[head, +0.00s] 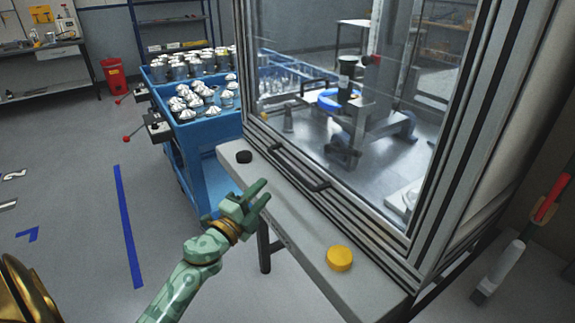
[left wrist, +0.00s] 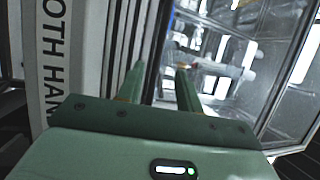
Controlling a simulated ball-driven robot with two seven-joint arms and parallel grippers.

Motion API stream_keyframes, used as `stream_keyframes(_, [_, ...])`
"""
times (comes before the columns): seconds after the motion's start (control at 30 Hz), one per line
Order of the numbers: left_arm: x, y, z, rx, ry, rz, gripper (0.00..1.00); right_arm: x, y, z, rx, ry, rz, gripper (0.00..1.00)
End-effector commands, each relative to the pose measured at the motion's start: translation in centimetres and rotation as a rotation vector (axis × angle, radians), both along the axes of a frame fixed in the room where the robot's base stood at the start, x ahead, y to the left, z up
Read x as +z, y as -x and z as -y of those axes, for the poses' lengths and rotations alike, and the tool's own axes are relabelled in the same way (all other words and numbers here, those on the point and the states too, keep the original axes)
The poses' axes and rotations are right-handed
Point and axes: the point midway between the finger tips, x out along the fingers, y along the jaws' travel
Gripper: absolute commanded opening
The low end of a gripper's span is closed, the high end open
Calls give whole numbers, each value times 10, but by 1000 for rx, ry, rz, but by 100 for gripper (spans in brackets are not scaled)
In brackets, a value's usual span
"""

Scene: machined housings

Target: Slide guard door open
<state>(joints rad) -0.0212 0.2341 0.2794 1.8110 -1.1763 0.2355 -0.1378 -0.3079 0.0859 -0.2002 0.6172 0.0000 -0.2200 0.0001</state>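The guard door (head: 345,150) is a clear pane in a grey metal frame on the front of the machine enclosure. It covers the front opening and looks closed. A dark bar handle (head: 298,167) runs along its lower frame. My left gripper (head: 266,191) is open and empty, in front of and left of the handle, above the grey ledge and apart from the door. In the left wrist view its two fingers (left wrist: 159,75) are spread, with the door's frame and glass (left wrist: 225,60) beyond them; I cannot make out the handle there. My right gripper is not in view.
A blue cart (head: 205,150) with metal parts stands left of the enclosure. A red bin (head: 115,75) stands farther back. The floor at left is clear.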

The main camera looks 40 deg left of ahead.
Motion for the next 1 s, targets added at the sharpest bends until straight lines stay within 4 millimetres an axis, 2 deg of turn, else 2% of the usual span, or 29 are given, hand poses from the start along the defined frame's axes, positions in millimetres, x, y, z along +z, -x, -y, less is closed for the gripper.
stream_keyframes(0.03, [4, -14, 0, 0, -3, 4, 36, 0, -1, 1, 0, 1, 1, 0])
stream_keyframes(0.2, [10, -58, -1, 1, 0, 2, 36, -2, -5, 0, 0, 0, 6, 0])
stream_keyframes(0.4, [16, -96, -1, 2, 1, 0, 36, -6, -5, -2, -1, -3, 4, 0])
stream_keyframes(0.6, [19, -113, -1, 2, 1, -1, 36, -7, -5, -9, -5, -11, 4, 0])
stream_keyframes(0.87, [20, -115, -1, 2, 1, -1, 36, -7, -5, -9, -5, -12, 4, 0])
stream_keyframes(0.9, [20, -114, -1, 2, 1, -1, 33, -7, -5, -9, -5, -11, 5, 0])
stream_keyframes(1.0, [20, -114, -1, 2, 1, -1, 5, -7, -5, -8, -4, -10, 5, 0])
